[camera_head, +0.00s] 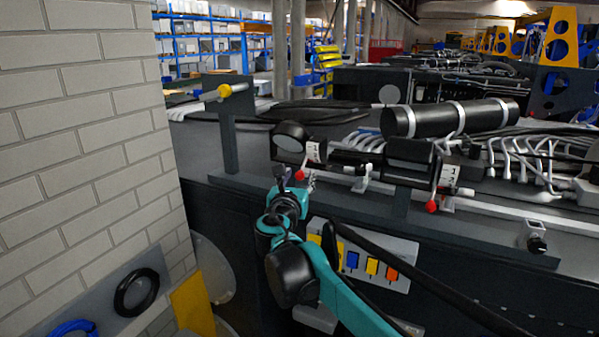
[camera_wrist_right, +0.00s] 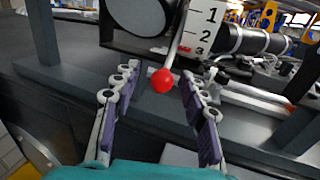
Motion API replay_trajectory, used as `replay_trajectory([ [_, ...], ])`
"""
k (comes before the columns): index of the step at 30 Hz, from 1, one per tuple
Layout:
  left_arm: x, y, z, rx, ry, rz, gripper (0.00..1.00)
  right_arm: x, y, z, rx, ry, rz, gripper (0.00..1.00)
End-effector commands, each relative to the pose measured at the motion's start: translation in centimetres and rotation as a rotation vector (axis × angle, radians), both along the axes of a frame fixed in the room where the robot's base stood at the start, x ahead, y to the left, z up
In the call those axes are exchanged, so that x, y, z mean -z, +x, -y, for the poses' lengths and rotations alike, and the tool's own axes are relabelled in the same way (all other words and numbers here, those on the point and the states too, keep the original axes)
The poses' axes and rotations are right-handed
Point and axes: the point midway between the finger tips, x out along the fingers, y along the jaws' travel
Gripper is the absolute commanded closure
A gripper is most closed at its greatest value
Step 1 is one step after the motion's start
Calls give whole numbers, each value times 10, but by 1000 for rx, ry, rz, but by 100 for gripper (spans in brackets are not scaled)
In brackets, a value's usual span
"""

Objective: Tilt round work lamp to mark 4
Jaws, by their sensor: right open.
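The round work lamp (camera_head: 291,137) is a dark drum with a pale lens on the chassis rail; its lower part shows at the top of the wrist view (camera_wrist_right: 140,14). Beside it is a white scale plate (camera_wrist_right: 201,27) with marks 1, 2 and 3 readable. A lever ends in a red ball knob (camera_wrist_right: 163,80), below the plate's lower marks. The knob also shows in the head view (camera_head: 300,175). My right gripper (camera_head: 294,180) is open, its purple-padded fingers (camera_wrist_right: 159,84) on either side of the knob. I cannot tell whether they touch it. My left gripper is out of view.
A second, boxy lamp (camera_head: 410,153) with its own scale plate (camera_head: 448,178) and red knob (camera_head: 431,206) sits to the right. A black cylinder (camera_head: 450,117) lies behind. A switch panel (camera_head: 372,262) is below the rail. A brick wall (camera_head: 90,130) stands left.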

Motion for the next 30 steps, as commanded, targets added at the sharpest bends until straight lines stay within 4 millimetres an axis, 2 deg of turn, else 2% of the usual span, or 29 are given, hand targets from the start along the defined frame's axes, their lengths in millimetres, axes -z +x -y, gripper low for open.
replay_trajectory([
  [3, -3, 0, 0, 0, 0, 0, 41, 0, 8, 2, 2, 1, 0, 57],
  [11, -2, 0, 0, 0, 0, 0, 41, 1, 9, 2, 1, 1, 0, 57],
  [16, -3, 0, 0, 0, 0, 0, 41, 1, 9, 2, 1, 2, -1, 99],
  [26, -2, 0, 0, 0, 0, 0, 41, 1, 9, 3, 1, 2, 0, 100],
  [30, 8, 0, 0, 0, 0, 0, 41, 10, 14, 5, 1, 2, -1, 100],
])
